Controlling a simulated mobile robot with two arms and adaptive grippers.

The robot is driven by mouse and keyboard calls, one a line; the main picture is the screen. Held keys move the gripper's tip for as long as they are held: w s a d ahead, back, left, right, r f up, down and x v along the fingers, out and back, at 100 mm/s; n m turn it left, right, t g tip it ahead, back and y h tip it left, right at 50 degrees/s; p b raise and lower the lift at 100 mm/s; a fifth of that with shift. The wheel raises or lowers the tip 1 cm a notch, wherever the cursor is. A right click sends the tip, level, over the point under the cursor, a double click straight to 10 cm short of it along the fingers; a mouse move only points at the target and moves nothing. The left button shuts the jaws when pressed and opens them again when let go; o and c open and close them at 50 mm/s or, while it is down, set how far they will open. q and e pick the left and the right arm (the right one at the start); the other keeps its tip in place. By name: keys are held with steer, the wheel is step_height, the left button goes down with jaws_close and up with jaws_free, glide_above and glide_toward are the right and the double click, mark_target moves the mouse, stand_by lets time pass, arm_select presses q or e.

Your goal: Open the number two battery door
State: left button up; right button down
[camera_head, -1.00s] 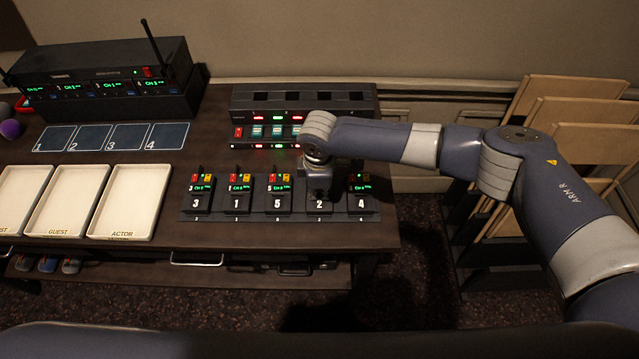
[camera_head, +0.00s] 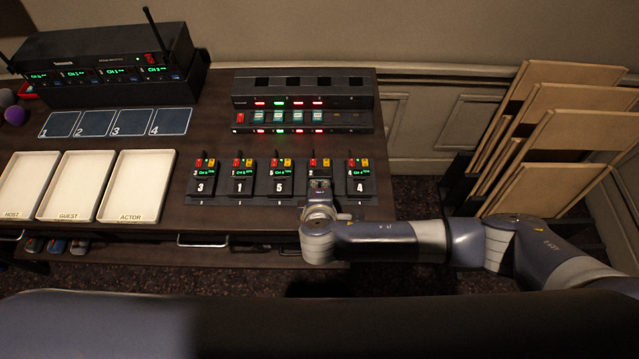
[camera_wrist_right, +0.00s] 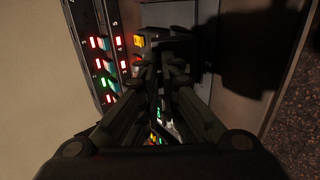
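The number two pack (camera_head: 318,164) stands fourth from the left in the row on the desk. Its top shows red and yellow buttons; its front face and battery door are mostly hidden by my right gripper (camera_head: 319,186). My right gripper is at the front of this pack, its arm coming from the right. In the right wrist view my two dark fingers (camera_wrist_right: 164,68) reach close to a dark pack (camera_wrist_right: 160,42) with a yellow button. Their tips are near each other, but the dark picture does not show whether they touch or grip anything. My left gripper is out of view.
Packs 5 (camera_head: 280,180) and 4 (camera_head: 359,178) stand close on either side. A charger rack (camera_head: 300,102) with lit slots is behind. Pale trays (camera_head: 136,190) lie at the left. Wooden folding chairs (camera_head: 560,130) stand to the right of the desk.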

mark_target(320, 186)
steer(key=s+t+b, duration=0.1)
steer(key=t+b, duration=0.1)
steer(key=b, duration=0.1)
steer(key=s+f+t+b, duration=0.1)
steer(key=t+b, duration=0.1)
steer(key=b, duration=0.1)
steer(key=s+f+t+b, duration=0.1)
steer(key=t+b, duration=0.1)
steer(key=b, duration=0.2)
steer(key=shift+f, duration=0.2)
steer(key=shift+s+r+t+b, duration=0.1)
steer(key=shift+s+t+b, duration=0.15)
steer(key=shift+t+b, duration=0.55)
steer(key=shift+r, duration=0.1)
steer(key=c, duration=1.8)
jaws_free()
steer(key=shift+s, duration=0.15)
steer(key=s, duration=1.1)
steer(key=shift+s, duration=0.35)
